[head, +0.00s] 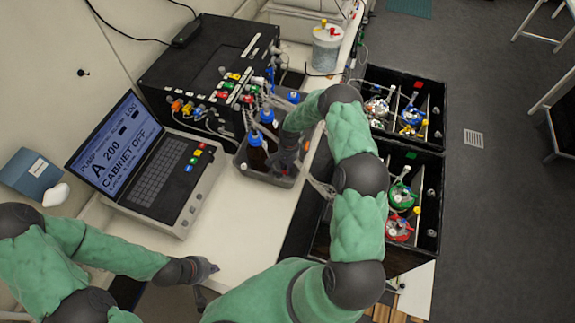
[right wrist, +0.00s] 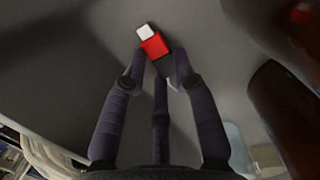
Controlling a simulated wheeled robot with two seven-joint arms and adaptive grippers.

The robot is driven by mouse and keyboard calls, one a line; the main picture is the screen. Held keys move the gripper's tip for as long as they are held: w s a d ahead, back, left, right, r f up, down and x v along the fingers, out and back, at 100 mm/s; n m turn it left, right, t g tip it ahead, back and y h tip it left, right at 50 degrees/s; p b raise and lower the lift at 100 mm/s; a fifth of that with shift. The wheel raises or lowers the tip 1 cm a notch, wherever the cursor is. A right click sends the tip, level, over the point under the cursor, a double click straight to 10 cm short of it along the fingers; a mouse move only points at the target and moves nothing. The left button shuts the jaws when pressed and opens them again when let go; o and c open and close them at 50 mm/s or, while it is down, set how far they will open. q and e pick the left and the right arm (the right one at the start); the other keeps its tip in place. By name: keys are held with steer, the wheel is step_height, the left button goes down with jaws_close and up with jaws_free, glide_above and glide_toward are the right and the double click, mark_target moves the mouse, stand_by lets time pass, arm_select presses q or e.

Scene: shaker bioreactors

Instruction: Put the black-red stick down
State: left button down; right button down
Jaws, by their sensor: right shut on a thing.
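The black-red stick (right wrist: 154,47) shows in the right wrist view, with a white end, a red band and a black part between the fingertips. My right gripper (right wrist: 158,75) is shut on it, in front of a plain grey surface; I cannot tell whether the stick touches that surface. In the head view my right gripper (head: 287,163) is low at the right side of the grey tray with bottles (head: 250,174), and the stick is hidden there. My left gripper (head: 211,268) is over the table's front edge, away from the tray; its fingers are too small to read.
Dark bottles with blue caps (head: 267,116) stand in the tray, close to my right gripper; a brown bottle (right wrist: 285,112) is near in the wrist view. A laptop-like console (head: 150,165) is left. Black crates (head: 428,185) with coloured-cap vessels stand right.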

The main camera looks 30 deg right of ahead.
arm_select(q)
steer(key=shift+f, duration=0.25)
arm_select(e)
steer(key=shift+f, duration=0.25)
steer(key=c, duration=1)
jaws_free()
steer(key=shift+r, duration=0.1)
arm_select(q)
steer(key=shift+r, duration=0.2)
arm_select(e)
steer(key=shift+r, duration=0.1)
steer(key=shift+w+r, duration=0.1)
steer(key=shift+r, duration=0.2)
arm_select(q)
step_height(320, 180, down, 2)
steer(key=shift+f+b, duration=0.1)
steer(key=shift+b, duration=1)
arm_select(e)
steer(key=r, duration=0.7)
steer(key=d+r, duration=0.1)
steer(key=r, duration=0.3)
steer(key=shift+w+r, duration=0.2)
steer(key=shift+w, duration=0.15)
